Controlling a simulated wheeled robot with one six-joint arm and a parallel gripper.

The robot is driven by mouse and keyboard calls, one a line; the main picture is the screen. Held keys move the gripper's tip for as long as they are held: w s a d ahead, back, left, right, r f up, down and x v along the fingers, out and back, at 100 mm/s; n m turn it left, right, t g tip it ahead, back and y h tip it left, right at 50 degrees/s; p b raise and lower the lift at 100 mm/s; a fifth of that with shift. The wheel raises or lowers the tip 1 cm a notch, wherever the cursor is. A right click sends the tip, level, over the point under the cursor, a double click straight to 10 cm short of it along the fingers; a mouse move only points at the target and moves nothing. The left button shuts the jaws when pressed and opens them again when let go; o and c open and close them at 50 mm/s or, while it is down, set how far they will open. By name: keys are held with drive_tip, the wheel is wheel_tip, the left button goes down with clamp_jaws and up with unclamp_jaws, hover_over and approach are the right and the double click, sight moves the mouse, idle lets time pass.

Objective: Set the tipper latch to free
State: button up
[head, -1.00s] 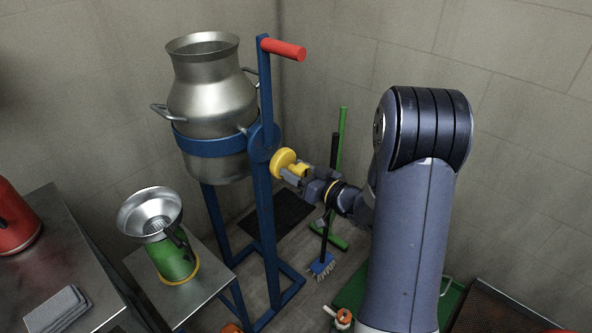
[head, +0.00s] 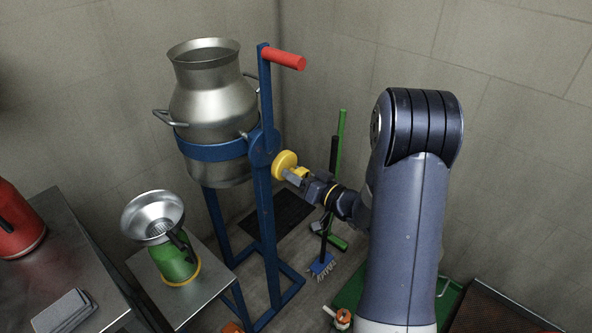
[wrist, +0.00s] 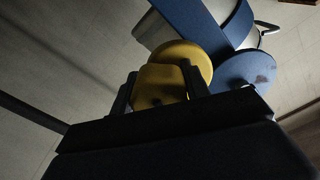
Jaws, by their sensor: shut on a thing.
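The tipper is a blue frame (head: 264,215) holding a steel milk can (head: 210,105) upright in a blue band. The latch is a yellow round knob (head: 284,164) on the side of the frame, just below the blue pivot disc (head: 262,146). My gripper (head: 296,176) is shut on the yellow grip of the latch. In the wrist view the yellow grip (wrist: 160,86) sits between the two fingers, with the round yellow disc (wrist: 186,56) behind it and the blue pivot disc (wrist: 246,70) to the right. The fingers partly hide the latch.
A red-handled lever (head: 284,60) rises above the latch. A steel funnel (head: 153,214) on a green can stands on a small table at lower left. A blue brush (head: 322,264) and a green-handled tool (head: 341,140) stand behind my arm. A red container (head: 18,222) is at far left.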

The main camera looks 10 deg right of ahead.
drive_tip(key=m+p, duration=0.3)
drive_tip(key=m, duration=0.2)
drive_tip(key=shift+r, duration=0.15)
drive_tip(key=shift+m+p, duration=1.25)
drive_tip(key=shift+m, duration=0.85)
drive_tip(key=shift+f, duration=0.2)
drive_tip(key=o, duration=1)
drive_tip(key=shift+d, duration=0.1)
drive_tip(key=v, duration=1)
drive_tip(key=shift+s+d+b, duration=0.2)
drive_tip(key=shift+s+b, duration=0.1)
